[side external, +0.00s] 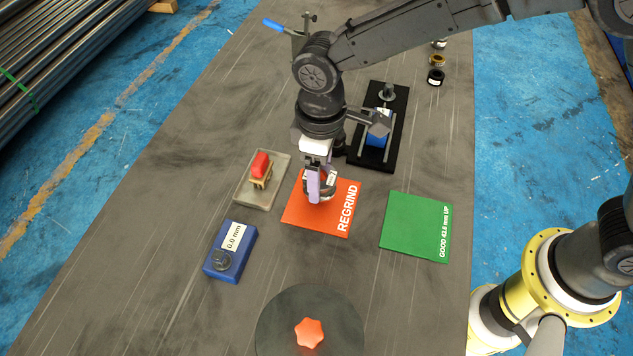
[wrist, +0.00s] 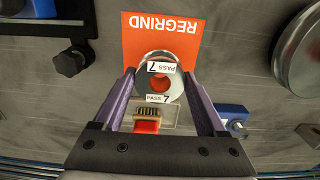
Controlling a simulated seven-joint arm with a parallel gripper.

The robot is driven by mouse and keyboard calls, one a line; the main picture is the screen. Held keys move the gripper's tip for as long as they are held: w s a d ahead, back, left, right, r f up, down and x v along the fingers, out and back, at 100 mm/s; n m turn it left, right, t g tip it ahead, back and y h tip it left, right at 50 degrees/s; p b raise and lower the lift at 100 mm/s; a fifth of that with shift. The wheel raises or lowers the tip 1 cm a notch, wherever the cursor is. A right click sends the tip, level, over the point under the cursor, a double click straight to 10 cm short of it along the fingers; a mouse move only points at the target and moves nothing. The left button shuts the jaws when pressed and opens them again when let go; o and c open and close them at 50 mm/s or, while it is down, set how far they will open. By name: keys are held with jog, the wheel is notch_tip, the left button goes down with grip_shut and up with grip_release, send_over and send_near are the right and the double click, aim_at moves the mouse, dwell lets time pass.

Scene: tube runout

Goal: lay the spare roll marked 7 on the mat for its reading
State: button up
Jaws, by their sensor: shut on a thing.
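My gripper (side external: 320,187) is shut on a metal roll (side external: 331,190), with its lavender fingers on either side of it. The roll is above the orange-red mat marked REGRIND (side external: 297,214); I cannot tell if it touches the mat. The green mat marked GOOD (side external: 410,222) lies to the right and is empty.
A blue gauge box reading 0.0 mm (side external: 226,262) and a pale tray (side external: 247,196) with a red-topped block stand left. A black fixture (side external: 375,158) stands behind. Several small rings (side external: 436,77) sit at the back right. A dark round plate (side external: 280,320) with an orange knob is in front.

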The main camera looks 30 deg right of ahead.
jog(key=shift+w+a+f, duration=0.3)
jog(key=shift+f, duration=1.5)
jog(key=shift+f, duration=0.1)
jog(key=o, duration=1.3)
jog(key=shift+d+f, duration=0.1)
jog(key=shift+o, duration=0.2)
notch_tip(320, 180, up, 12)
jog(key=shift+r, duration=0.2)
